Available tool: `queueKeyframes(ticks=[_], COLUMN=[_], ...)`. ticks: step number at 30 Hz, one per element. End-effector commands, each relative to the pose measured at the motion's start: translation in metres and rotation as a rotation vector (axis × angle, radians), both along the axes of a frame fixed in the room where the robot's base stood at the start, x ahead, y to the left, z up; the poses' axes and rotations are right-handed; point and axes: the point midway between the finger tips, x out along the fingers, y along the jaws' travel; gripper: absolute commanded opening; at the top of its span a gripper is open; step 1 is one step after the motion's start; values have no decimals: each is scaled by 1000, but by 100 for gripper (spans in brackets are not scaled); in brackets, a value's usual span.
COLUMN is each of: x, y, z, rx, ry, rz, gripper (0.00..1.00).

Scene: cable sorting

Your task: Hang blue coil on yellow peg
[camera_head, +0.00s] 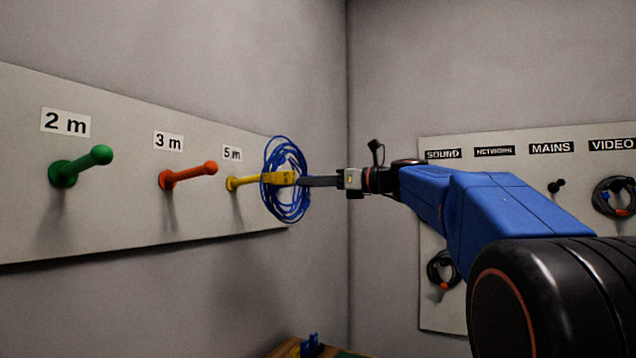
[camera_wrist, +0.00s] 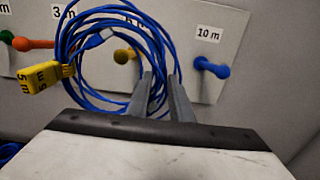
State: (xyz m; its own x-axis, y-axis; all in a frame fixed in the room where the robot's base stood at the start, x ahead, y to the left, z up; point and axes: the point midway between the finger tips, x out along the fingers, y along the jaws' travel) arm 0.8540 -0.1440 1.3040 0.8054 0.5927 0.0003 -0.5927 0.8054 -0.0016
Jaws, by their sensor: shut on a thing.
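The blue coil (camera_head: 268,205) hangs upright from my gripper (camera_head: 302,181), in front of the board's yellow peg (camera_head: 236,184). My gripper (camera_wrist: 162,82) is shut on one side of the coil (camera_wrist: 72,38) in the wrist view. A yellow tag (camera_wrist: 45,78) marked 5 m is on the coil's left side there. The yellow peg (camera_wrist: 122,56) shows through the coil's opening in the wrist view. In the head view the tag and coil overlap the peg's tip, so I cannot tell whether the tip is inside the loop.
A green peg (camera_head: 85,166) and an orange peg (camera_head: 188,175) stand left of the yellow one. A blue peg (camera_wrist: 212,68) under a 10 m label is to its right. A second board (camera_head: 440,190) holding dark coils is on the right wall.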

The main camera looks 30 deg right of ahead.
Motion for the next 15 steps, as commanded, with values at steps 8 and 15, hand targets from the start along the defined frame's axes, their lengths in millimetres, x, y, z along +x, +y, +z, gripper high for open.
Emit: queueKeyframes(ticks=[8,15], x=[13,23], y=[10,18], z=[-2,-4], rx=[0,-1], ry=[0,-1], rz=[1,1], gripper=[0,0])
